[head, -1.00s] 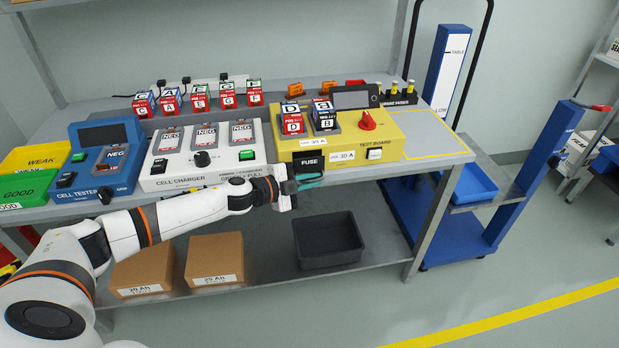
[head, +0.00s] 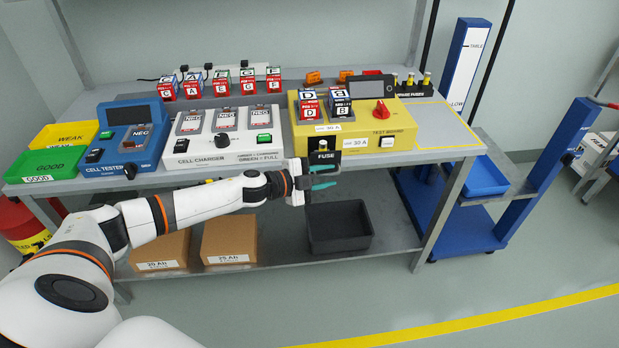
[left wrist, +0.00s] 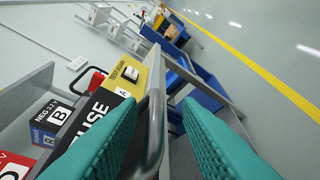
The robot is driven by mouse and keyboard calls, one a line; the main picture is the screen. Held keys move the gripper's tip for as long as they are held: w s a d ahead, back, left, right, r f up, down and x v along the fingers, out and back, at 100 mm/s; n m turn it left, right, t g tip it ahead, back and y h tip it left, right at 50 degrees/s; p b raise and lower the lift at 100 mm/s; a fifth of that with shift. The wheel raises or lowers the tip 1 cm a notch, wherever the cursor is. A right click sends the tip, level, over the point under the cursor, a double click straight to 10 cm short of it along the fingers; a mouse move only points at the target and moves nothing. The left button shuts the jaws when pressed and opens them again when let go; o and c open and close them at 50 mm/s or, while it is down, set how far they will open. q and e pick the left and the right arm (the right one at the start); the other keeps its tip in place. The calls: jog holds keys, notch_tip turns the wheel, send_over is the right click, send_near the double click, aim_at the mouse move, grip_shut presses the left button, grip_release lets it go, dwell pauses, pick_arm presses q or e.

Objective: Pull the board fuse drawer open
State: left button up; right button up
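The fuse drawer (head: 325,157) has a black front marked FUSE, low on the front left of the yellow test board (head: 372,122). A small pale and yellow thing shows just above its front in the head view; I cannot tell surely how far the drawer stands out. My left gripper (head: 324,177) is just below and in front of it. In the left wrist view its teal fingers (left wrist: 160,118) are apart, with the drawer's grey bar handle (left wrist: 155,112) running between them. Visible gaps separate fingers and bar. My right gripper is out of view.
A cell charger (head: 222,143) and a blue cell tester (head: 128,136) stand left of the board. Batteries D and B sit on the board. A black bin (head: 338,240) is on the lower shelf below my gripper. A blue cart stands at the right.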

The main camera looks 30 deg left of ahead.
pick_arm(q)
jog(key=b+v, duration=0.1)
jog(key=v, duration=1)
jog(key=shift+s+r, duration=0.1)
jog(key=shift+s, duration=0.05)
